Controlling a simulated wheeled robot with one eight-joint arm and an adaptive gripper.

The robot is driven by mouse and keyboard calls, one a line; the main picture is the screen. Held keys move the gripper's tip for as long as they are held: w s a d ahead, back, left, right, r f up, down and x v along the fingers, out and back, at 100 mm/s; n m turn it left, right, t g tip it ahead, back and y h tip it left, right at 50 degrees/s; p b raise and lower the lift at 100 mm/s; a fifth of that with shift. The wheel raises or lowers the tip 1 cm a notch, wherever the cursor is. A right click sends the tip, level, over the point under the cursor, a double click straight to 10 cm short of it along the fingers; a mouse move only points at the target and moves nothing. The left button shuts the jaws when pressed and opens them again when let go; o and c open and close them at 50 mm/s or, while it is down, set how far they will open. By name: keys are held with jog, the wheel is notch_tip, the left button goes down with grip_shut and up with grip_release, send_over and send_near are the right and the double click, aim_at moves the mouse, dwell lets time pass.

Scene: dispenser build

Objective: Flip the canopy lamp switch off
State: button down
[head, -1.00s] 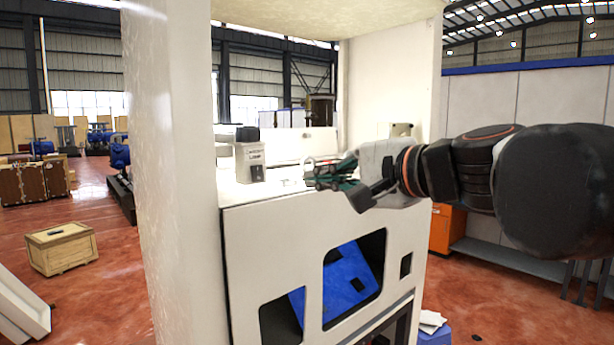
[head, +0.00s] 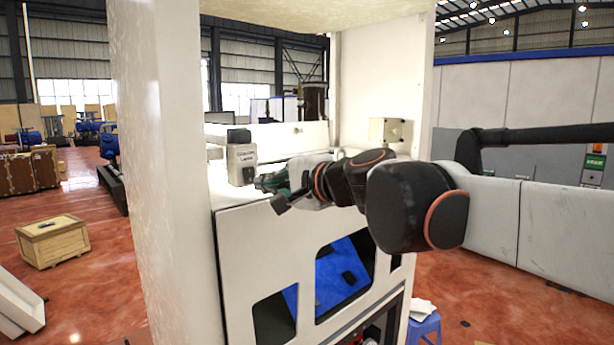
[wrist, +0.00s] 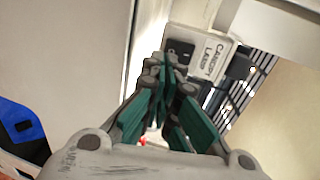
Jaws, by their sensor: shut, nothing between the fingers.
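The canopy lamp switch box (head: 241,162) is a small pale box with a dark top, standing on the white deck of the dispenser. In the wrist view its labelled face (wrist: 211,55) reads "CANOPY LAMP", with a dark rocker switch (wrist: 180,50) beside the text. My gripper (head: 262,183) is shut and empty, with green finger pads, just right of the box in the head view. In the wrist view the fingertips (wrist: 163,62) are right by the rocker and partly overlap it. I cannot tell whether they touch it, or which way the rocker is set.
The dispenser's white column (head: 165,180) rises left of the switch box. The front panel (head: 235,255) below has openings showing a blue part (head: 340,275). A wooden crate (head: 52,242) sits on the floor at left.

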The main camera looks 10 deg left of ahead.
jog(key=shift+w+a+f, duration=0.1)
jog(key=shift+w+a, duration=0.15)
jog(key=shift+a, duration=0.1)
jog(key=shift+w+a+f+b, duration=0.25)
jog(key=shift+w+a+b, duration=0.05)
jog(key=shift+b, duration=0.05)
